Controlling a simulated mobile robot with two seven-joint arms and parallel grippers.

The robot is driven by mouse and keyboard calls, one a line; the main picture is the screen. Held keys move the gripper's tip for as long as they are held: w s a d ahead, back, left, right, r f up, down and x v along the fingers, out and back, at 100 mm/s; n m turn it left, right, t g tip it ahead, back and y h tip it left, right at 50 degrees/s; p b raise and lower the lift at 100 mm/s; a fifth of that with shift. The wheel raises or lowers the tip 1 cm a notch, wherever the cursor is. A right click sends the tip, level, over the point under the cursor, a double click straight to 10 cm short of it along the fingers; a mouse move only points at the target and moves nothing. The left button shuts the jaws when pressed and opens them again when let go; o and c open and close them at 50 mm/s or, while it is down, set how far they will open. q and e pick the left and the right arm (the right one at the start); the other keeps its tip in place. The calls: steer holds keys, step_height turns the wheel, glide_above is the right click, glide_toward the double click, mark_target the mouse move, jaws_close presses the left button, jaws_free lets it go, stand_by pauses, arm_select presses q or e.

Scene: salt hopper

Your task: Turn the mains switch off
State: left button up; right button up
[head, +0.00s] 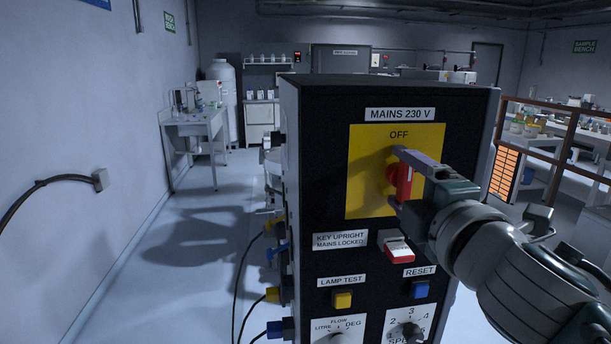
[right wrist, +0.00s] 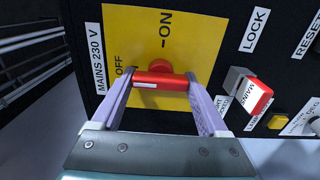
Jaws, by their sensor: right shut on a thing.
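The mains switch is a red handle (head: 403,182) on a yellow plate (head: 362,190) under the "MAINS 230 V" label. The handle stands upright on the panel, below the word OFF. In the right wrist view the red handle (right wrist: 165,82) lies between both fingers, and its white mark is at the end toward OFF. The word ON shows there at a quarter turn from OFF; my gripper hides it in the head view. My right gripper (head: 399,180) is shut on the handle, one finger at its top end and one at its bottom. My left gripper is not in view.
Below the plate are a red and white key tag (head: 397,248), a yellow lamp test button (head: 342,300), a blue reset button (head: 420,289) and dials. Cables hang along the cabinet's left side. Open floor (head: 190,270) lies to the left, a railing (head: 550,107) to the right.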

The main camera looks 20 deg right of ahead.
steer(key=o, duration=1.2)
steer(key=shift+o, duration=0.2)
steer(key=b+v, duration=0.2)
steer(key=v, duration=0.8)
steer(key=shift+d, duration=0.1)
